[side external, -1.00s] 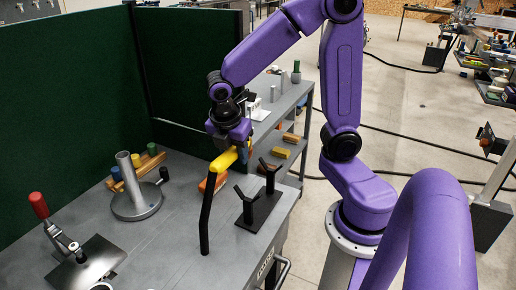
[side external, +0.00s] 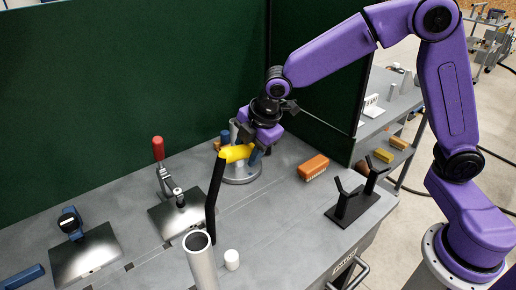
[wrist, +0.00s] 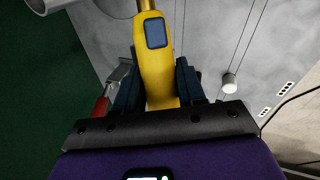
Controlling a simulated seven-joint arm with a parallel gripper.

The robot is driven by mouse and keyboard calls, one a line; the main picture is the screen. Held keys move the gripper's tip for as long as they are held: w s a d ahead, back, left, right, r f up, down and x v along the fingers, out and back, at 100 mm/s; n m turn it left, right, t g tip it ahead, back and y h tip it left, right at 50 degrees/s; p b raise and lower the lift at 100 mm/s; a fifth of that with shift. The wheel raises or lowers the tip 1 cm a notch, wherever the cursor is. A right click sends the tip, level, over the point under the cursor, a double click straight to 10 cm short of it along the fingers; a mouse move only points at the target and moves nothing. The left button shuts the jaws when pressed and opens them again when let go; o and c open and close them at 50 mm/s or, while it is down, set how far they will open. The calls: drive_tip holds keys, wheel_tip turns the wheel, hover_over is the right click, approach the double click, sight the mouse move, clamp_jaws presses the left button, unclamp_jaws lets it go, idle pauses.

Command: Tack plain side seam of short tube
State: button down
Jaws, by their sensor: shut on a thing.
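My gripper (side external: 262,145) is shut on the yellow handle of a torch (side external: 237,153), above the grey bench. In the wrist view the yellow handle (wrist: 156,70) with a blue button sits between my dark fingers (wrist: 157,88). A long black piece (side external: 214,205) slopes down from the torch's front end towards the bench; whether it touches is unclear. A grey tube (side external: 201,265) stands upright at the front, its lower end cut off by the frame. A small white cylinder (side external: 231,260) stands beside it. I cannot tell which tube is the task's short tube, and no seam is visible.
A round-based stand (side external: 243,176) is partly hidden behind my gripper. A red-handled clamp (side external: 158,150) and a blue tool (side external: 70,222) stand at metal plates. An orange block (side external: 313,168) and a black forked stand (side external: 350,207) are right. Green screens (side external: 130,80) close the back.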

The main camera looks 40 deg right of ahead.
drive_tip(key=shift+r, duration=0.1)
drive_tip(key=shift+w+f, duration=2.05)
drive_tip(key=shift+w, duration=0.05)
drive_tip(key=shift+w+f, duration=0.25)
drive_tip(key=shift+w, duration=0.05)
idle(1.9)
drive_tip(key=shift+s+r, duration=0.15)
drive_tip(key=shift+s, duration=0.05)
idle(0.7)
drive_tip(key=shift+s+r, duration=1.95)
drive_tip(key=shift+d, duration=0.1)
